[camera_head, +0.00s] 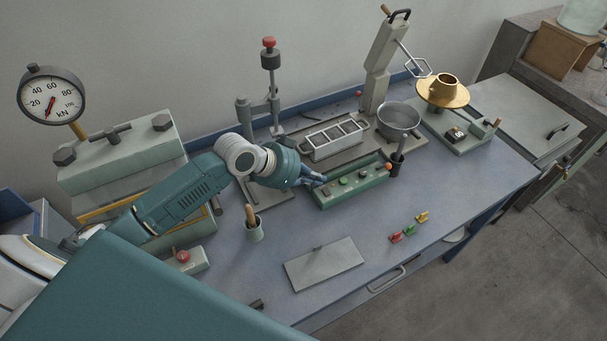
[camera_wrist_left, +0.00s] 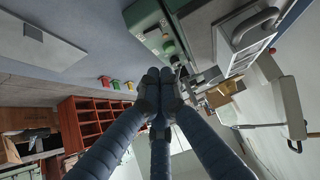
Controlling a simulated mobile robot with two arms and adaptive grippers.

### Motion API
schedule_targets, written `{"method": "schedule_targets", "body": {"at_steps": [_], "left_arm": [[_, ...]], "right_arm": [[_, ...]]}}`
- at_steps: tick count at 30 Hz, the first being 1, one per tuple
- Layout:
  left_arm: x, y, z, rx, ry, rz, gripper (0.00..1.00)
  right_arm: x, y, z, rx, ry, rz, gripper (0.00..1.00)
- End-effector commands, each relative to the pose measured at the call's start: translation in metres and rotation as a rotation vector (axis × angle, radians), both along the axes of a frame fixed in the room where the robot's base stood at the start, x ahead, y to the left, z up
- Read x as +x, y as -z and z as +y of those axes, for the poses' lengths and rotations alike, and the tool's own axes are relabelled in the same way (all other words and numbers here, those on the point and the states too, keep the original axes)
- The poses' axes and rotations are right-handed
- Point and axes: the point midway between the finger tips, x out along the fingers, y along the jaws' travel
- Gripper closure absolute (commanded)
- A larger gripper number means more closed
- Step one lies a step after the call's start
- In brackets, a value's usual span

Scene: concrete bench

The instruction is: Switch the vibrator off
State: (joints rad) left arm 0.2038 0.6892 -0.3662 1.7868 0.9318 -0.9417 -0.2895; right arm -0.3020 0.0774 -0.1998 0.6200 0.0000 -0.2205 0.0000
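A green control box (camera_head: 349,193) with a row of small buttons and knobs, one orange-red at its right end, lies in the middle of the bench. I take it for the vibrator's switch box; no label is readable. Behind it, a metal three-bay mould (camera_head: 334,139) stands on a grey plate. My left gripper (camera_head: 318,179) is at the box's left end, fingertips close to its top; I cannot tell whether they touch. In the left wrist view, its fingers (camera_wrist_left: 159,82) are together and empty, with the green box (camera_wrist_left: 147,16) beyond them. My right gripper is not in view.
A metal bowl (camera_head: 399,117) and a dark cup (camera_head: 396,163) stand near the box's right end. A cup with a wooden-handled tool (camera_head: 254,232) and a flat grey plate (camera_head: 324,264) lie nearer. Small coloured pieces (camera_head: 409,231) sit near the front edge.

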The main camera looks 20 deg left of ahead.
Motion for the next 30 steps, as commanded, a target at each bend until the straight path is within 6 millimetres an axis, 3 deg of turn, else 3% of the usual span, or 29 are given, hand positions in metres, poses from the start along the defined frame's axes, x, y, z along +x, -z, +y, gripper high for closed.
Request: {"method": "schedule_targets", "body": {"at_steps": [10, 30], "left_arm": [[-0.034, -0.036, 0.018, 0.002, 0.0, -0.003, 1.0], [-0.037, -0.041, 0.019, 0.0, 0.001, -0.001, 1.0]], "right_arm": [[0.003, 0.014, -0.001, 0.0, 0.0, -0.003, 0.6], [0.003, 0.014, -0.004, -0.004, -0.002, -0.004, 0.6]]}}
